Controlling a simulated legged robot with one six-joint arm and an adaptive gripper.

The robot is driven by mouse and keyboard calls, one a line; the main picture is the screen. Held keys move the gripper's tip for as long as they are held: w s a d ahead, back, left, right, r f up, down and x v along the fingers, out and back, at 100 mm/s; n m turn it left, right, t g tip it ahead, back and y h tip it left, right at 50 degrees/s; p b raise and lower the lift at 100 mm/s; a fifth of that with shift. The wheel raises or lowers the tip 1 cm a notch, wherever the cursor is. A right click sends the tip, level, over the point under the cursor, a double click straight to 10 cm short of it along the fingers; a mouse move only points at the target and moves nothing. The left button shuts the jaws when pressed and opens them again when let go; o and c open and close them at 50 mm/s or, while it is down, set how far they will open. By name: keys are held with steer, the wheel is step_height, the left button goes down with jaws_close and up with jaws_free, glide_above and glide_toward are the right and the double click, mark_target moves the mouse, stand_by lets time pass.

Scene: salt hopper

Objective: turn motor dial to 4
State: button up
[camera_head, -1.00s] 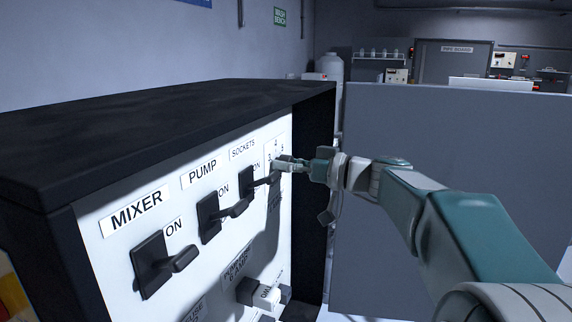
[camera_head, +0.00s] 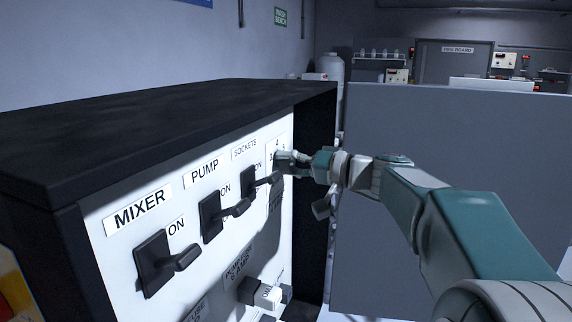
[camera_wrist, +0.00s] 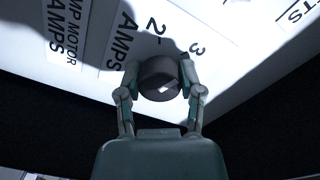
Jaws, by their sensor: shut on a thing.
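The motor dial is a round black knob (camera_wrist: 157,84) with a short white mark on its face, in the middle of the wrist view. The printed figures 2 and 3 show on the white panel beyond it. My gripper (camera_wrist: 160,72) has one finger on each side of the knob and is shut on it. In the head view my gripper (camera_head: 287,162) is at the far right end of the panel, beside a numbered scale plate (camera_head: 277,146) reading 3, 4 and 5. There the gripper hides the knob. I cannot tell which figure the white mark points to.
The white panel (camera_head: 112,265) carries black switch levers for mixer (camera_head: 155,262), pump (camera_head: 211,216) and sockets (camera_head: 248,181), left of my gripper. A black top (camera_head: 150,125) overhangs it. A grey partition (camera_head: 450,135) stands behind my arm on the right.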

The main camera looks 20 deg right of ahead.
steer(key=m, duration=0.3)
steer(key=shift+d+f+m, duration=0.1)
steer(key=shift+d+m, duration=0.05)
steer(key=shift+m, duration=0.25)
steer(key=m, duration=0.3)
steer(key=shift+w, duration=0.1)
steer(key=m, duration=0.6)
steer(key=shift+f+m, duration=0.25)
steer(key=shift+m, duration=0.15)
steer(key=shift+g, duration=0.4)
steer(key=o, duration=1.1)
steer(key=shift+d, duration=0.1)
steer(key=shift+o, duration=0.2)
steer(key=shift+r, duration=0.2)
